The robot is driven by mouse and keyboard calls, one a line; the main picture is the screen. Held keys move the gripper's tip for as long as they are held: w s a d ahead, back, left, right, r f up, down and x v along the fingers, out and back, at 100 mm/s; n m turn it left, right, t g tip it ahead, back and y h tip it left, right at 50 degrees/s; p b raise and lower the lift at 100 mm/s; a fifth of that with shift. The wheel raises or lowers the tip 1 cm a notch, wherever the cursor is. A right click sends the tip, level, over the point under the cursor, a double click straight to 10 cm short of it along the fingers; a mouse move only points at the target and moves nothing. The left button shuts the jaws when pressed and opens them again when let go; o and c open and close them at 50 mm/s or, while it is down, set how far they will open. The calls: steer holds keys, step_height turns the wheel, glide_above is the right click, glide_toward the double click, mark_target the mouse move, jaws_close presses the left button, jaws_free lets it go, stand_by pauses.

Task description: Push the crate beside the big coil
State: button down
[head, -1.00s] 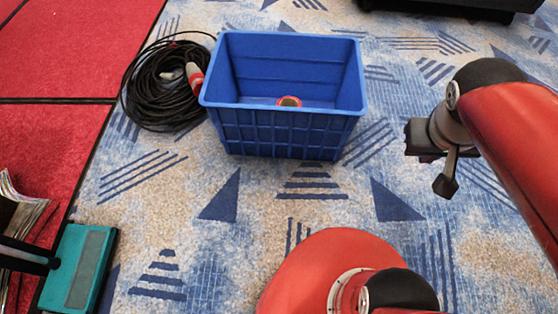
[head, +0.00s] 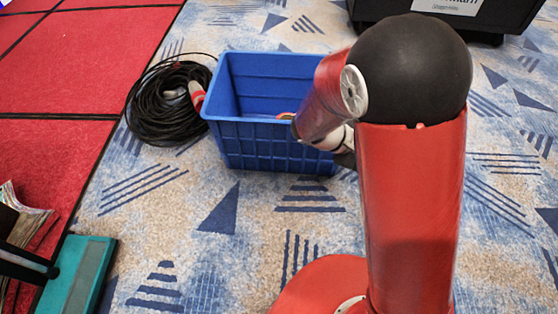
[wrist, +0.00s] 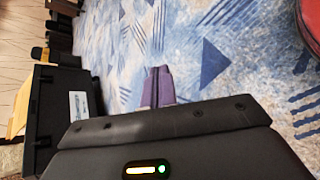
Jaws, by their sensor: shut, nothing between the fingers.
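The blue crate (head: 255,146) stands upright on the patterned carpet, just right of the big black cable coil (head: 143,112). The coil has a red and white plug (head: 197,95) at the crate's left rim; I cannot tell whether crate and coil touch. A small red-rimmed thing (head: 286,116) lies inside the crate. My red arm hides the crate's right part in the head view. My gripper, mostly hidden there, is near the crate's lower right corner; contact cannot be told. In the wrist view my gripper (wrist: 158,72) is shut and empty over carpet, with no crate in sight.
A black case with a white label (head: 480,20) stands at the back right; it also shows in the wrist view (wrist: 58,112). Red flooring (head: 60,70) lies left of the coil. A teal box (head: 80,275) is at the lower left. Carpet before the crate is clear.

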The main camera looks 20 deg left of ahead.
steer(key=w+a+f+n+t+h, duration=0.1)
steer(key=w+a+f+n+t, duration=0.3)
steer(key=a+f+n+t, duration=0.35)
steer(key=n+t+y, duration=0.7)
steer(key=n+y, duration=0.9)
steer(key=n, duration=0.2)
glide_toward(278, 153)
steer(key=shift+g, duration=0.25)
steer(key=x, duration=0.2)
steer(key=b+x, duration=0.1)
steer(key=x, duration=0.3)
steer(key=shift+w+r+b, duration=0.35)
steer(key=shift+w+b, duration=0.05)
steer(key=shift+x, duration=1.3)
